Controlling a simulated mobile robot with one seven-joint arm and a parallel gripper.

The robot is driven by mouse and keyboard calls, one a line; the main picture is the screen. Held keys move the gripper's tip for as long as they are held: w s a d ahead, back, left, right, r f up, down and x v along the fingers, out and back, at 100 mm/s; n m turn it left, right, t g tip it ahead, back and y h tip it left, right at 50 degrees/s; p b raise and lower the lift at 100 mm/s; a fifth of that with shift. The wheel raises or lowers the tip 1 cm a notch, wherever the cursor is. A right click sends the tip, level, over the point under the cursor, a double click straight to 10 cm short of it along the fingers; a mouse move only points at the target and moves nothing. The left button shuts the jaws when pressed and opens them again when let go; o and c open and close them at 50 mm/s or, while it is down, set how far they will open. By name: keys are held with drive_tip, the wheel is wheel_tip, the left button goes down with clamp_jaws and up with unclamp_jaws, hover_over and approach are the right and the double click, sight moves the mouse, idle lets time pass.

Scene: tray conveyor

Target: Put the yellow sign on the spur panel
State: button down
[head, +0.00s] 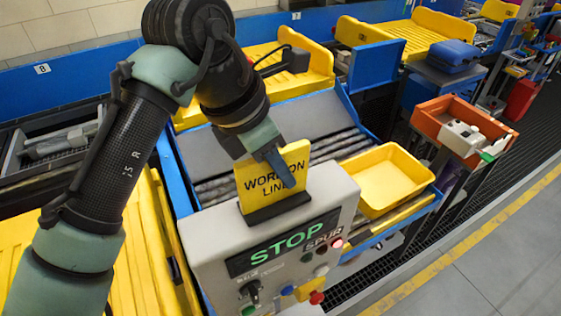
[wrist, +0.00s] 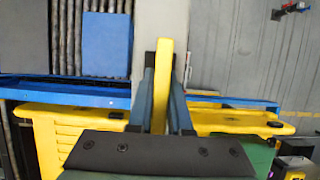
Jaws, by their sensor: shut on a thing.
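The yellow sign (head: 262,187) reads "WORK ON LINE", partly covered by a finger, and has a dark base (head: 277,208). It is upright at the top of the grey spur panel (head: 207,241), which shows a green "STOP" and the label "SPUR". I cannot tell whether the base touches the panel top or hovers just above it. My gripper (head: 283,168) is shut on the sign's upper part from above. In the wrist view the sign's yellow edge (wrist: 162,85) stands between the two fingers.
A yellow tray (head: 386,181) lies on the rollers right of the panel. An orange bin (head: 429,120) with a white device stands farther right. Blue rails (head: 170,170) and yellow conveyor parts surround the panel. Grey floor is clear at the lower right.

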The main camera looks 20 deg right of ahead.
drive_tip(key=c, duration=0.8)
unclamp_jaws()
drive_tip(key=shift+f, duration=0.1)
drive_tip(key=shift+c, duration=0.2)
drive_tip(key=b+v, duration=0.4)
drive_tip(key=v, duration=0.8)
drive_tip(key=shift+d, duration=0.1)
